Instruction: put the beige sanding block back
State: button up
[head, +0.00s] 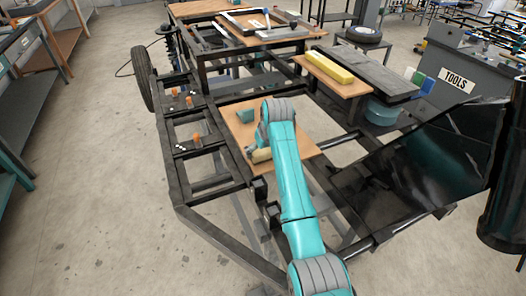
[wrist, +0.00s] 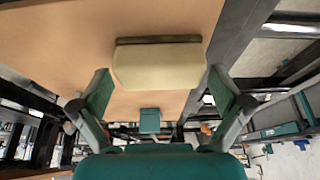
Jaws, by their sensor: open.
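The beige sanding block (wrist: 158,66), with a darker brown strip along one edge, rests on a wooden board (wrist: 60,40) in the wrist view. My gripper (wrist: 159,76) is open, with one finger on either side of the block and a gap on both sides. In the head view the block (head: 261,155) shows at the left of my arm on the wooden board (head: 301,138), partly covered by the arm.
A teal block (head: 245,116) sits on the same board, beyond my wrist. A yellow block (head: 330,68) lies on another board at the back right. Small orange pieces (head: 189,101) sit on the dark frame (head: 176,185) at left. A black panel (head: 425,155) stands at right.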

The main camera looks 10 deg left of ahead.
jog(key=v, duration=1.1)
jog(key=shift+r, duration=0.35)
jog(key=shift+s, duration=0.15)
